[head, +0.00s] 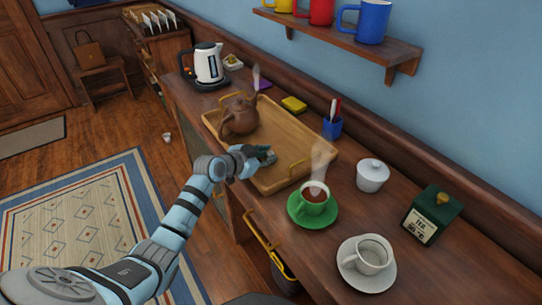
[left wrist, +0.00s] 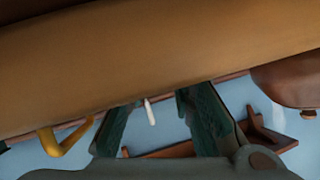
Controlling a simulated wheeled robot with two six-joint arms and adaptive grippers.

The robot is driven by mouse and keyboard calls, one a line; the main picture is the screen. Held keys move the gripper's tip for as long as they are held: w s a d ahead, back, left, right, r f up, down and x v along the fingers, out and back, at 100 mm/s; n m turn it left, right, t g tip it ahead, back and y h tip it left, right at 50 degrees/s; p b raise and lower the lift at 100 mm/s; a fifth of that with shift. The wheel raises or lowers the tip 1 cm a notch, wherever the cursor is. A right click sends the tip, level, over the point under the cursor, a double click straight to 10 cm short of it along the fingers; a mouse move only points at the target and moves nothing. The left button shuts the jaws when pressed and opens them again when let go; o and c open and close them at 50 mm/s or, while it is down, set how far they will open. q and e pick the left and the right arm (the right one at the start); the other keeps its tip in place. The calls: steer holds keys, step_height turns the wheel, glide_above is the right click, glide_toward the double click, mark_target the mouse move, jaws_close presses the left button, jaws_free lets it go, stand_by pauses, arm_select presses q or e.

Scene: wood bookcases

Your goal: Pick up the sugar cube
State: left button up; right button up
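I cannot make out a sugar cube in either view. A white lidded bowl (head: 372,176) stands on the wooden counter, right of the tray; its inside is hidden. My left gripper (head: 264,155) is over the near side of the wooden tray (head: 318,155), in front of the brown teapot (head: 239,117). In the left wrist view its dark fingers (left wrist: 157,102) are apart, with the tray (left wrist: 150,55) across the top. A thin white thing (left wrist: 150,113) shows between them in the picture, and I cannot tell what it is. My right gripper is not in view.
A steaming green cup (head: 314,198) on a saucer and an empty white cup (head: 372,255) stand nearer on the counter (head: 440,280). A green tea box (head: 432,215), a blue pen holder (head: 332,127) and a kettle (head: 208,64) stand around. A mug shelf (head: 335,38) overhangs the back.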

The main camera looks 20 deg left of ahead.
arm_select(q)
steer(key=shift+s+f, duration=0.1)
steer(key=shift+f, duration=0.2)
steer(key=shift+c, duration=0.6)
